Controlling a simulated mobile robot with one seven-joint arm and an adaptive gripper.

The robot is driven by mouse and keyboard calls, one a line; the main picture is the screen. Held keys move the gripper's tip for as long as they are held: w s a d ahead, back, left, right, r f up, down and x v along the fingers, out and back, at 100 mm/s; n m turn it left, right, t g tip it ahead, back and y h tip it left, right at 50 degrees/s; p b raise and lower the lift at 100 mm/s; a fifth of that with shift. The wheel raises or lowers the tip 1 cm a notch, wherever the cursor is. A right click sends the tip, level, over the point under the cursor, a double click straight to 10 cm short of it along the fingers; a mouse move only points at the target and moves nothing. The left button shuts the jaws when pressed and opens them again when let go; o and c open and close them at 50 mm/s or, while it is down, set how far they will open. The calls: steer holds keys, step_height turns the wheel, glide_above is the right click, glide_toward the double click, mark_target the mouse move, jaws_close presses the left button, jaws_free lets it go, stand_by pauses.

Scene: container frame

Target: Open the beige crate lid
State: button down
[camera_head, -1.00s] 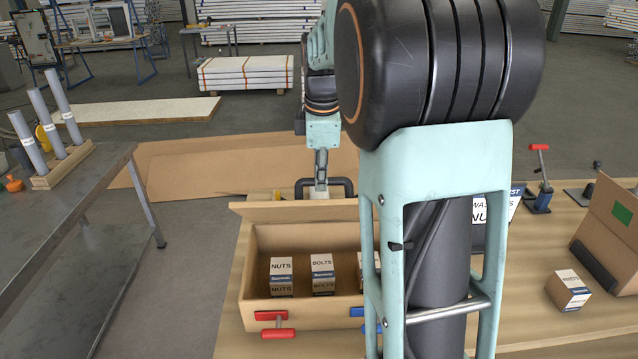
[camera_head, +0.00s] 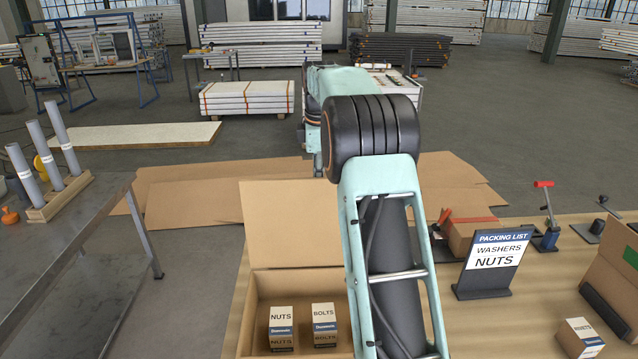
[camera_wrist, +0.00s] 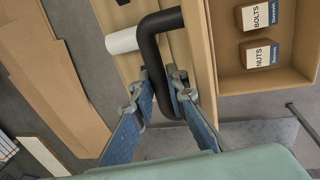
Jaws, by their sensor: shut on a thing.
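The beige crate (camera_head: 253,300) stands on the wooden table with its lid (camera_head: 292,225) raised near upright along the back edge. In the wrist view, the lid (camera_wrist: 200,45) shows nearly edge-on beside the open crate (camera_wrist: 228,85). My gripper (camera_wrist: 162,92) is shut on the lid's black handle (camera_wrist: 148,45). In the head view the fingers and handle are hidden behind the lid and my arm. My arm also covers the crate's right side.
A packing list sign (camera_head: 492,262) stands right of the crate. Farther right are a small rivets box (camera_head: 580,338), a red-handled clamp (camera_head: 545,225) and another carton (camera_head: 612,265). A grey metal table (camera_head: 75,235) stands left. Flat cardboard (camera_head: 185,198) lies on the floor behind.

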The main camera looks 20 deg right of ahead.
steer(key=shift+w+d+f, duration=0.15)
steer(key=shift+w, duration=0.3)
steer(key=shift+w+d+f, duration=0.1)
steer(key=shift+w+d, duration=0.05)
steer(key=shift+w, duration=0.3)
steer(key=c, duration=1.9)
jaws_free()
steer(key=r, duration=0.4)
steer(key=s+r, duration=0.1)
steer(key=r, duration=0.3)
steer(key=s+r, duration=0.1)
steer(key=r, duration=0.2)
steer(key=shift+a+r, duration=0.4)
